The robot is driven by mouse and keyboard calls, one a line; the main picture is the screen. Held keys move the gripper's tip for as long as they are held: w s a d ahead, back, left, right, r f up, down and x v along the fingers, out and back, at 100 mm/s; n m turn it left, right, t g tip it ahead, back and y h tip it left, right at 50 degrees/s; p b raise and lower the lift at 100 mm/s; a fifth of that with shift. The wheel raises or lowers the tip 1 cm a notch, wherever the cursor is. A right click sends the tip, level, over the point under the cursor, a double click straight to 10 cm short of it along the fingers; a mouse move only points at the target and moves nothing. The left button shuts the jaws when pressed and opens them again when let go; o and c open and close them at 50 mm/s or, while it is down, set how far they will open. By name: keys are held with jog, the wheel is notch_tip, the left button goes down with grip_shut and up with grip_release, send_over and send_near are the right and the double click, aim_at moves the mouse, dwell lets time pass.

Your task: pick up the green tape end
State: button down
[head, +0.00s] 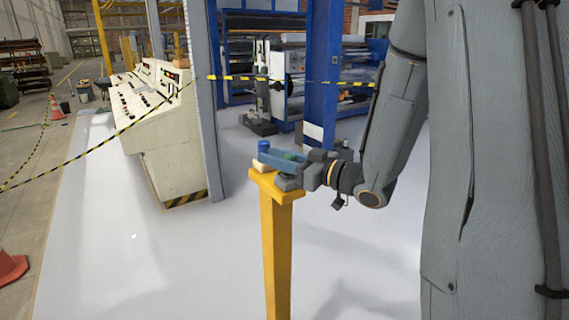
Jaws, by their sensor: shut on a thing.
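A yellow post (277,250) with a small flat top stands in the middle of the head view. The green tape end (291,156) shows as a small green patch just above the post's top. My gripper (282,168) reaches in from the right, level with the post's top, and is shut on the green tape end. The jaws hide most of it. I cannot tell whether it touches the post's top.
A small blue piece (264,146) and a cream piece (260,166) are at the post top's left side. Black-and-yellow tape (130,122) spans the view behind. A control console (160,120) and a blue column (322,75) stand beyond. An orange cone (10,268) is at far left.

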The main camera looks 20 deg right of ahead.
jog(key=shift+r, duration=0.15)
notch_tip(320, 180, up, 10)
jog(key=b, duration=0.1)
dwell(0.5)
jog(key=shift+s, duration=0.1)
